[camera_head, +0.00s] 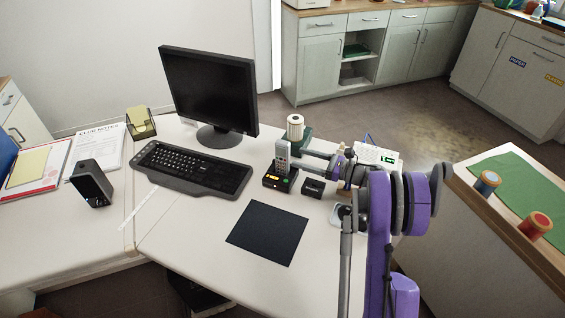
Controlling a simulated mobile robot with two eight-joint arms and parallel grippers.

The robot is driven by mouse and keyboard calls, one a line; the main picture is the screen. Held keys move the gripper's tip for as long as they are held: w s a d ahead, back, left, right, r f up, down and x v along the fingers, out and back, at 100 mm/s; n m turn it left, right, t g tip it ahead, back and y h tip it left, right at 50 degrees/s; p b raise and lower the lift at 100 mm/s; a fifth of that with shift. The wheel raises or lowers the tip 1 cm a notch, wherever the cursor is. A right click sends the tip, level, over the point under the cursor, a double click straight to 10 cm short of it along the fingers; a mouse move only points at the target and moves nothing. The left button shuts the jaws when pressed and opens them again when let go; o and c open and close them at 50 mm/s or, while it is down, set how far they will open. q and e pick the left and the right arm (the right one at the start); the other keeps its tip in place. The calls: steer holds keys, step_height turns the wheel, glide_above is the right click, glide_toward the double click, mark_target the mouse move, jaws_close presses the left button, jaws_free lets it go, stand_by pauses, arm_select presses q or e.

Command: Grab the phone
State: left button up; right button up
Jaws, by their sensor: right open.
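The phone (282,156) is a light grey cordless handset standing upright in a black charging base (281,180) on the white desk, right of the keyboard. My right gripper (298,159) comes in from the right, with its fingers pointing left at the handset. It is open and its fingertips are close to the handset's right side. I cannot tell whether they touch it or reach around it. My left gripper is out of view.
A monitor (208,88) and keyboard (193,170) stand left of the phone. A dark mat (267,233) lies in front.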

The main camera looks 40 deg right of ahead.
mark_target(289, 158)
step_height(289, 158, down, 2)
steer(key=shift+f, duration=0.1)
steer(key=shift+w+a+r, duration=0.3)
steer(key=shift+w+a, duration=0.05)
steer(key=shift+w, duration=0.3)
steer(key=shift+x, duration=3.1)
jaws_close()
